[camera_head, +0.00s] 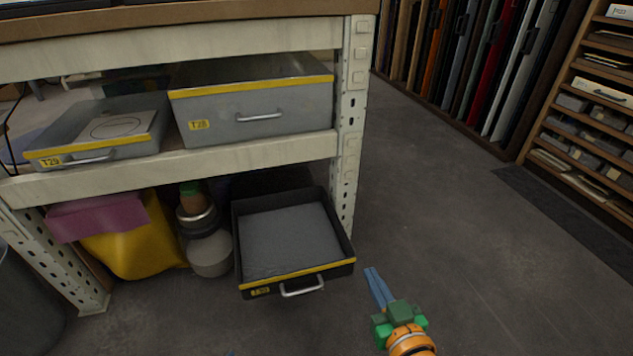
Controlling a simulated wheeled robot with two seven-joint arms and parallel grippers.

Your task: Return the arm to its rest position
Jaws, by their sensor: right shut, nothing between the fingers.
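My right gripper (374,278) is at the lower middle right, with blue fingers, a green body and an orange wrist. Its fingers are together with nothing between them, and they point up and left in the picture. It is just right of the black drawer (343,266) with a yellow front edge and a metal handle. A gap shows between the gripper and the drawer in the picture. The drawer sticks out from the bottom of the shelf unit and holds a flat grey sheet or pad (290,240).
The shelf unit (180,158) holds grey bins labelled T29 (100,135) and T28 (250,105). Below are a yellow bag (135,245), a purple cloth (95,215) and a round container (210,253). Panels stand in a rack (480,65) at the back. Floor at the right is clear.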

